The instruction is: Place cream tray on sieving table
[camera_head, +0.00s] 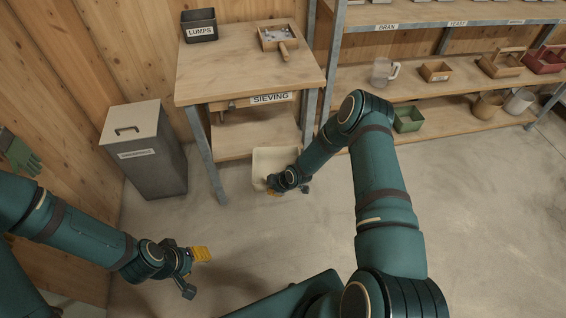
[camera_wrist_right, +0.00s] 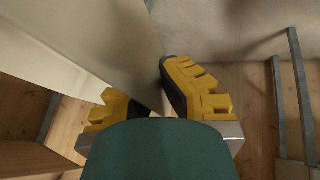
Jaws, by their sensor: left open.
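The cream tray (camera_head: 276,158) is in front of the sieving table (camera_head: 238,75), lower than its top and by its right front leg. My right gripper (camera_head: 282,186) is at the tray's near side. In the right wrist view the tray wall (camera_wrist_right: 120,45) runs between the yellow fingers of my right gripper (camera_wrist_right: 148,100), which look shut on it. Part of one finger is hidden by the wall. I cannot tell the tray's height above the floor. My left gripper (camera_head: 198,271) is open and empty over the floor at the lower left.
On the table top are a dark LUMPS bin (camera_head: 199,27) at the back left and a wooden box with a handle (camera_head: 278,38) at the back right. The top's front is clear. A lidded grey bin (camera_head: 146,160) stands left. A loaded shelf rack (camera_head: 440,80) stands right.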

